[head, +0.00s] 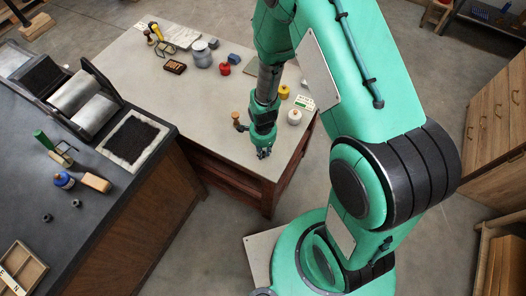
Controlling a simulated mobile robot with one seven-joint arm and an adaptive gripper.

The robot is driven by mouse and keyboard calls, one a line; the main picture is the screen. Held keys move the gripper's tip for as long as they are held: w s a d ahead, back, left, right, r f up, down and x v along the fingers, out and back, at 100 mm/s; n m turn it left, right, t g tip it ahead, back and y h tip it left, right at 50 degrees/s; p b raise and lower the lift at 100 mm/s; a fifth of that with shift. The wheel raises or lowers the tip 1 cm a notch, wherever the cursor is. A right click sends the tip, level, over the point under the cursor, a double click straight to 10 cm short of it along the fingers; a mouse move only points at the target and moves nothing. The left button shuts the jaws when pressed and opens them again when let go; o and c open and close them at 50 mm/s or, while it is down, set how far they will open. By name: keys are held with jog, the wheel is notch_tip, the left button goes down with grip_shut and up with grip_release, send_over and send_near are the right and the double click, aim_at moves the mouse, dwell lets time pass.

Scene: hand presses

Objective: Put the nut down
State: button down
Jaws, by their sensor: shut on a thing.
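My gripper (264,154) points down over the front right part of the pale-topped table (160,100), near its front edge. It is shut on the nut, which is too small and too covered by the fingers to make out. I cannot tell whether the nut touches the table top. Two small dark nut-like pieces (75,203) lie on the dark bench at the left.
A wooden-handled tool (237,118) stands just left of my wrist. A white round pot (294,117), a yellow pot (284,92), a red pot (225,69) and a grey jar (202,54) stand farther back. The table's middle is clear. The dark bench (120,205) holds a press and tools.

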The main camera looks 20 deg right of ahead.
jog(key=shift+f, duration=0.15)
jog(key=c, duration=1.6)
grip_release()
jog(key=shift+o, duration=0.2)
notch_tip(320, 180, up, 12)
jog(key=p, duration=0.1)
jog(key=shift+r, duration=0.2)
jog(key=shift+r, duration=0.1)
